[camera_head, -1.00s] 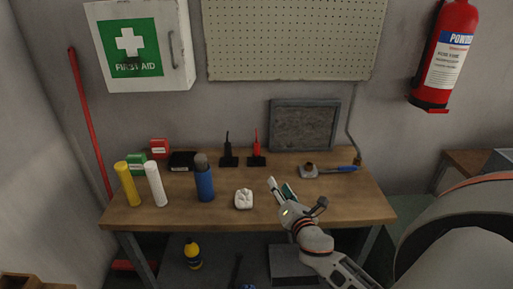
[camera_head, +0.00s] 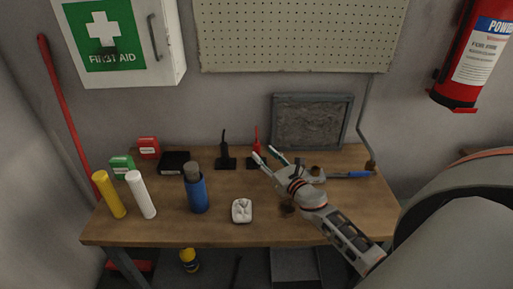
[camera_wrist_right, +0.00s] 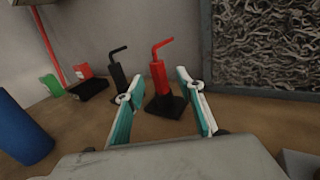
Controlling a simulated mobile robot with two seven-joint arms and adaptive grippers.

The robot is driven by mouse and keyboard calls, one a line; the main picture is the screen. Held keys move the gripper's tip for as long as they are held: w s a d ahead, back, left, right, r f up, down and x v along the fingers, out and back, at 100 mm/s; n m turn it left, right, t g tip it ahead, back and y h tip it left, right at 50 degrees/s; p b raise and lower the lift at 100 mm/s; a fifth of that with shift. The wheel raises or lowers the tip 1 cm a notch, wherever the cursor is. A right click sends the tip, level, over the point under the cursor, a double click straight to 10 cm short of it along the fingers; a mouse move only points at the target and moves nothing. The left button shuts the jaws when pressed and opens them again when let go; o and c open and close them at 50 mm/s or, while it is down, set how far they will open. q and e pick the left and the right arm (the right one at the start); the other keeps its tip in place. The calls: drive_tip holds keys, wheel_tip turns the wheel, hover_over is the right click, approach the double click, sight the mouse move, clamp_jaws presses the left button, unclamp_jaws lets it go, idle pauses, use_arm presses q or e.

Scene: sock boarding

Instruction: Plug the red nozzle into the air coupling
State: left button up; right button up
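The red nozzle (camera_head: 257,139) has a bent tip and stands upright in a black base on the bench. It also shows in the right wrist view (camera_wrist_right: 158,74), ahead of and between the finger lines. My right gripper (camera_head: 267,155) is open and empty, just in front of the nozzle and pointing at it. Its teal-lined fingers (camera_wrist_right: 156,92) are spread wide, and I see no clear contact. A blue part (camera_head: 349,175) lies at the bench's right, by the lower end of a grey hose (camera_head: 363,125); I cannot clearly make out the air coupling there. My left gripper is out of view.
A similar black nozzle (camera_head: 224,144) stands close left of the red one. A framed dark panel (camera_head: 312,122) leans behind.

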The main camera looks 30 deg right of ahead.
sight(259, 150)
drive_tip(key=shift+w+f, duration=0.15)
drive_tip(key=shift+w, duration=1.25)
drive_tip(key=shift+w+f, duration=0.1)
drive_tip(key=shift+w, duration=1.25)
clamp_jaws()
